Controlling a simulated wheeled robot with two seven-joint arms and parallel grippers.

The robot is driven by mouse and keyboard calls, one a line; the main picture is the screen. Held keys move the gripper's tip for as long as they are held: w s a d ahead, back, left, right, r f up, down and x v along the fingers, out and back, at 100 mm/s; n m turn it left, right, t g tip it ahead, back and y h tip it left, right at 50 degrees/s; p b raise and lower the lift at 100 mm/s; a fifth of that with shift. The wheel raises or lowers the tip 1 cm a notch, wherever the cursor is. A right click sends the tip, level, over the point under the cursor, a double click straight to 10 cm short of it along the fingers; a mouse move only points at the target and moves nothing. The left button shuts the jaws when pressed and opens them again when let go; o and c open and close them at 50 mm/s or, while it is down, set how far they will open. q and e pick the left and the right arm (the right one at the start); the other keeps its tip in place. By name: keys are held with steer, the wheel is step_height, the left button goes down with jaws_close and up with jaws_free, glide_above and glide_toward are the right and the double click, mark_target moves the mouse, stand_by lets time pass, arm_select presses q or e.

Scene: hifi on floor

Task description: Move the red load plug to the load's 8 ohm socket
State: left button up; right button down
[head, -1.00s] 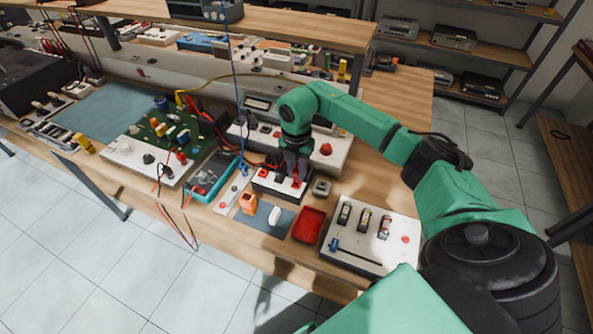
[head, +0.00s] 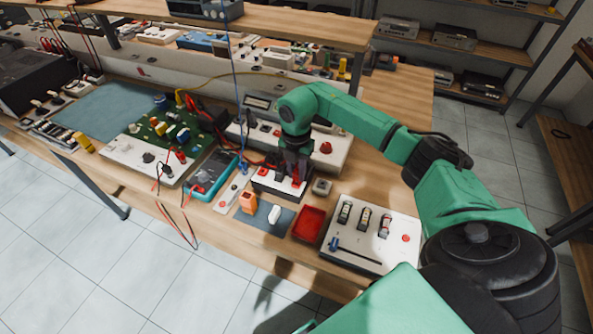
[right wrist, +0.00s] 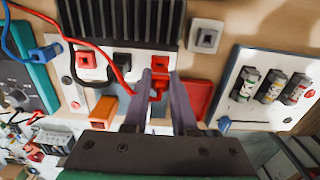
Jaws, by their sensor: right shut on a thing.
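My right gripper (right wrist: 160,82) is shut on the red load plug (right wrist: 158,88), which shows between its fingertips in the right wrist view. A red lead runs from the upper left to near the left finger. The load box (right wrist: 80,92) has a black finned top and a white front panel. A red socket (right wrist: 158,62) is just beyond the fingertips, a black socket (right wrist: 122,62) left of it, and another red socket (right wrist: 87,60) farther left. In the head view the gripper (head: 294,166) points down over the load box (head: 266,187) and hides part of it. Contact between plug and socket cannot be told.
A teal meter (head: 213,174), an orange block (head: 248,203), a red tray (head: 308,224) and a white panel with fuse-like parts (head: 370,245) lie close in front. A small grey box (head: 322,187) stands right of the load. Loose leads cross behind.

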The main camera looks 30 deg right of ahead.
steer(key=shift+f+b, duration=0.35)
steer(key=shift+f, duration=0.35)
stand_by(2.0)
steer(key=c, duration=0.6)
jaws_free()
steer(key=shift+c, duration=0.2)
step_height(320, 180, up, 20)
steer(key=p, duration=0.2)
steer(key=shift+f, duration=0.25)
